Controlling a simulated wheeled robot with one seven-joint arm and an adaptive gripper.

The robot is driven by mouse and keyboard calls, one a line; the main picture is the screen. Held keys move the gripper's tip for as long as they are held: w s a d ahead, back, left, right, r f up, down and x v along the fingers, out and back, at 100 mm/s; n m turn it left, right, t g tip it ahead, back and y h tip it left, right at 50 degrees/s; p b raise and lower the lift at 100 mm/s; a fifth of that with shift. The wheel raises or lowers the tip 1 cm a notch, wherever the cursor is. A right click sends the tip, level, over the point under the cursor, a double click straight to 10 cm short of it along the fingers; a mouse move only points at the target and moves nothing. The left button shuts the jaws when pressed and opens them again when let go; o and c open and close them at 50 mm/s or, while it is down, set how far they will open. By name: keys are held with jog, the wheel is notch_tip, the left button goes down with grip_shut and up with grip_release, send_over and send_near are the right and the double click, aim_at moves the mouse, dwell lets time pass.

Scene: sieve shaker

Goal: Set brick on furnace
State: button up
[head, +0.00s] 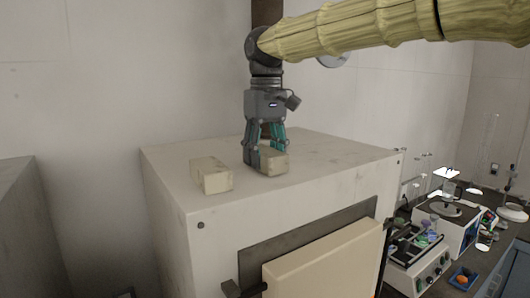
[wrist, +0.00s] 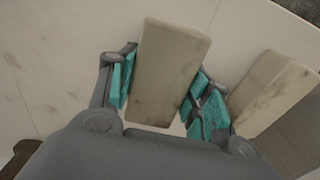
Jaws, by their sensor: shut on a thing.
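The furnace (head: 330,157) is a large pale box with a flat top and a cream front door. My gripper (head: 266,160) points down over the furnace top and is shut on a pale, stained brick (head: 273,162). In the wrist view the same brick (wrist: 165,75) sits between the teal finger pads. The held brick is at the furnace top; I cannot tell whether it rests on it or hangs slightly above. A second pale brick (head: 211,176) lies on the furnace top to the left, apart from the held one; it also shows in the wrist view (wrist: 270,90).
A bench on the right holds lab devices (head: 440,222) and glassware. The furnace door (head: 325,262) is on the front face with a dark frame. A grey block (head: 18,230) stands at the far left. The furnace top is clear right of the held brick.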

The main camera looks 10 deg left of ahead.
aim_at(266, 149)
jog(key=shift+w+f, duration=0.25)
jog(key=shift+f, duration=0.05)
jog(key=o, duration=1.3)
jog(key=shift+w+f, duration=0.15)
jog(key=shift+w, duration=0.25)
jog(key=shift+s+r, duration=0.25)
jog(key=shift+s, duration=0.2)
jog(key=shift+w+r, duration=0.15)
jog(key=shift+w, duration=0.05)
notch_tip(266, 149, up, 12)
jog(key=b, duration=0.3)
